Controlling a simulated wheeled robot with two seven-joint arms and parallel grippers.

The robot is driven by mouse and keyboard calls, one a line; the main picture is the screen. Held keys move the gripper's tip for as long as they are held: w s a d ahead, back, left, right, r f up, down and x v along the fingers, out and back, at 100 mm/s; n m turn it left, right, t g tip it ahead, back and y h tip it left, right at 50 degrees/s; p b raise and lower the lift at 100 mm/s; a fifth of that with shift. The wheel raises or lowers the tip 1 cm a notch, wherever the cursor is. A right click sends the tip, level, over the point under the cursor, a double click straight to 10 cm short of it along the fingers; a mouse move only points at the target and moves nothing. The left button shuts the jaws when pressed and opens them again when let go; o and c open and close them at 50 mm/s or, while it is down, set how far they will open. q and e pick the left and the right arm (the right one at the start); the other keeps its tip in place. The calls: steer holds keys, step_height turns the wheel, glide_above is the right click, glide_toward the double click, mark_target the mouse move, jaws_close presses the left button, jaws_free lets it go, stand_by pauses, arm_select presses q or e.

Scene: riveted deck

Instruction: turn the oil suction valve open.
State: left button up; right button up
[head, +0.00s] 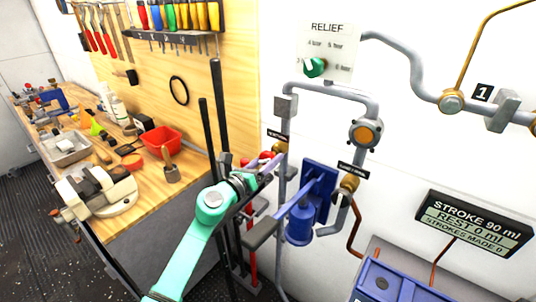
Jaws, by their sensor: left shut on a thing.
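My left gripper (266,169) reaches in from the lower left on a teal arm, beside the pipes on the white wall. It is shut on a red handle (266,155) next to a brass valve (279,147) on the left pipe. The fingers partly hide the handle, so its exact angle is unclear. A second brass valve (349,183) sits to the right, under another small black label. Both labels are too small to read, so I cannot tell which valve is the oil suction valve. My right gripper is not in view.
A blue pump (299,226) with a lever stands between the valves. A relief dial (315,67) is above, and a stroke display (474,224) is at right. Dark upright bars (220,110) stand just left of the gripper. A cluttered wooden workbench (124,210) fills the left.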

arm_select(q)
steer(key=n+p, duration=0.3)
steer(key=n, duration=0.3)
steer(key=shift+r, duration=0.15)
steer(key=n+p, duration=0.2)
steer(key=n, duration=0.3)
steer(key=shift+d, duration=0.1)
steer(key=shift+n, duration=0.3)
steer(key=o, duration=1.4)
